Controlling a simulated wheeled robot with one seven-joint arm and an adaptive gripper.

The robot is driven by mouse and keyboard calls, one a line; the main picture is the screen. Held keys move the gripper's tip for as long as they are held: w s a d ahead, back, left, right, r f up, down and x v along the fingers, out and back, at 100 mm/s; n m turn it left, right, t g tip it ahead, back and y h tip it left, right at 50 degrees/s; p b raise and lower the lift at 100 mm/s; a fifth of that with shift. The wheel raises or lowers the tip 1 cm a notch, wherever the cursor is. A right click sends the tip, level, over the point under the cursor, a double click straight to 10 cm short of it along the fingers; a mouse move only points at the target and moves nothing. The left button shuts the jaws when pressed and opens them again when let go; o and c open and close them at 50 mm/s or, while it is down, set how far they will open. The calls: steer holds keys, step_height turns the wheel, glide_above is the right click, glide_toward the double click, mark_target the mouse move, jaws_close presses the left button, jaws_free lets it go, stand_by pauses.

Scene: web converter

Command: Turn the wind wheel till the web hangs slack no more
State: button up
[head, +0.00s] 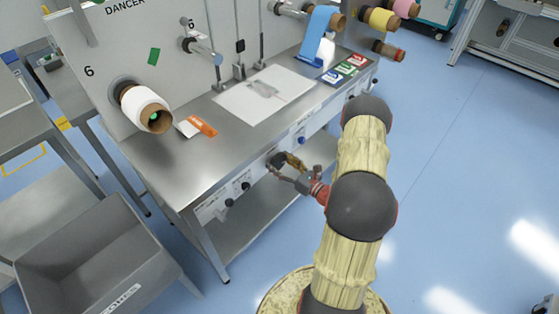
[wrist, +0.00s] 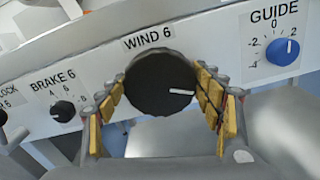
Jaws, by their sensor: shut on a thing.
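The black wind wheel (wrist: 155,88), labelled WIND 6, is a round knob on the panel front in the wrist view. Its white pointer line points right. My gripper (wrist: 168,98) is shut on the wheel, with yellow-padded fingers at its left and right sides. In the head view my gripper (head: 284,168) is at the bench's front panel, and the wheel is mostly hidden behind it. A blue web (head: 318,34) hangs from a roller at the upper right down to the bench top. I cannot tell which web this wheel drives, nor how slack it is.
The BRAKE 6 knob (wrist: 63,111) sits left of the wheel and the blue GUIDE knob (wrist: 287,47) right of it. A white roll (head: 143,106) is mounted above the bench top (head: 200,160). A grey bin (head: 95,255) stands lower left. Floor to the right is clear.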

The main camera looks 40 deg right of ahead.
steer(key=m+p, duration=0.2)
steer(key=m, duration=0.1)
steer(key=shift+d+r+m+p, duration=0.1)
steer(key=shift+r+m+p, duration=0.05)
steer(key=shift+m+p, duration=0.2)
steer(key=m+p, duration=0.2)
steer(key=m, duration=0.2)
steer(key=shift+m+p, duration=0.3)
steer(key=shift+m, duration=0.05)
steer(key=m+p, duration=0.2)
steer(key=m, duration=0.2)
steer(key=shift+f, duration=0.2)
steer(key=shift+d+f+m+p, duration=0.1)
steer(key=shift+m+p, duration=0.5)
steer(key=shift+m, duration=1.5)
steer(key=o, duration=1.2)
steer(key=shift+c, duration=0.2)
